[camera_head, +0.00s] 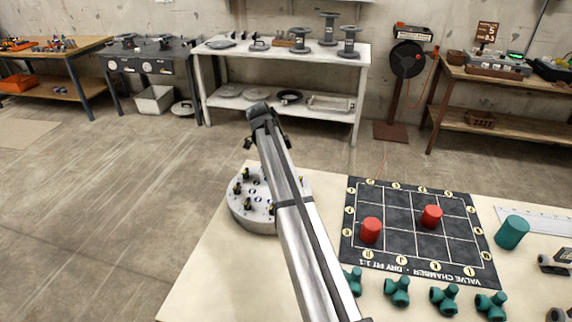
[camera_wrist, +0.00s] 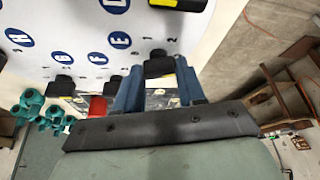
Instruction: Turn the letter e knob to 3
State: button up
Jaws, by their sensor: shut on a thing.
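A round pale plate (camera_head: 246,214) stands on the near table, with several dark knobs around its top. My arm covers its right part in the head view, and my gripper is hidden there. In the wrist view the plate (camera_wrist: 75,25) carries blue round letter labels, including the E label (camera_wrist: 120,40). My gripper (camera_wrist: 158,88) has its blue fingers on either side of a black knob (camera_wrist: 160,65) beside the E label, and is shut on it. The numbers 1 and 2 show next to this knob; a 3 and the knob's pointing direction cannot be made out.
Another black knob (camera_wrist: 180,4) sits near the D label, and one (camera_wrist: 62,84) near the G label. Right of the plate lies a dark valve chamber mat (camera_head: 398,232) with red cylinders (camera_head: 371,230). Several teal fittings (camera_head: 397,290) line its front. A teal cylinder (camera_head: 512,232) stands farther right.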

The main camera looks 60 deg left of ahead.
jog(key=shift+a+m+g+h, duration=0.1)
jog(key=shift+m+g+h, duration=0.25)
jog(key=shift+m, duration=0.85)
jog(key=o, duration=1.1)
jog(key=shift+c, duration=0.2)
jog(key=shift+r, duration=0.1)
jog(key=v, duration=1.3)
jog(key=shift+a+r, duration=0.2)
jog(key=shift+r, duration=0.05)
jog(key=shift+s, duration=0.1)
